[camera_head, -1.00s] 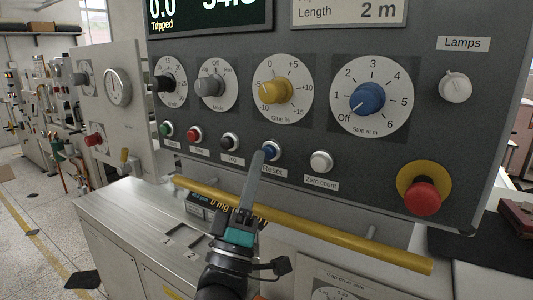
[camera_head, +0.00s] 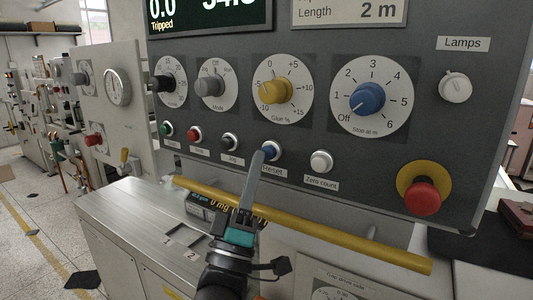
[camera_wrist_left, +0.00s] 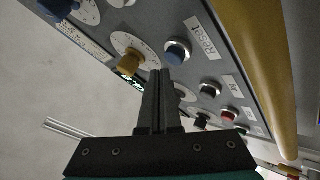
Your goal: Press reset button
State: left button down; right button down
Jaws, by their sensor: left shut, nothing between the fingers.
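The blue reset button (camera_head: 271,151) sits in a silver ring on the grey control panel, above its "Reset" label (camera_head: 272,171). My left gripper (camera_head: 259,154) is shut and empty, with its fingertips at the left edge of the button in the head view, partly overlapping it. In the left wrist view the reset button (camera_wrist_left: 176,53) shows just beyond and right of the shut fingertips (camera_wrist_left: 159,72). I cannot tell whether the tips touch it. My right gripper is not in view.
A yellow rail (camera_head: 320,231) runs below the buttons, behind my left gripper. A white zero-count button (camera_head: 321,161) is to the right, a black button (camera_head: 230,141) to the left. A red emergency stop (camera_head: 422,198) is at the lower right. Dials sit above.

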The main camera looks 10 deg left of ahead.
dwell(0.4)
pick_arm(q)
jog(key=shift+w+d, duration=0.15)
jog(key=shift+w, duration=0.25)
jog(key=shift+w+d, duration=0.15)
jog(key=shift+w, duration=0.25)
dwell(0.6)
dwell(0.4)
jog(key=shift+s+a+p, duration=0.3)
jog(key=shift+s+p, duration=0.05)
jog(key=shift+s, duration=0.45)
jog(key=s, duration=0.1)
jog(key=s+a+p, duration=0.1)
jog(key=s, duration=0.2)
jog(key=shift+s+a, duration=0.35)
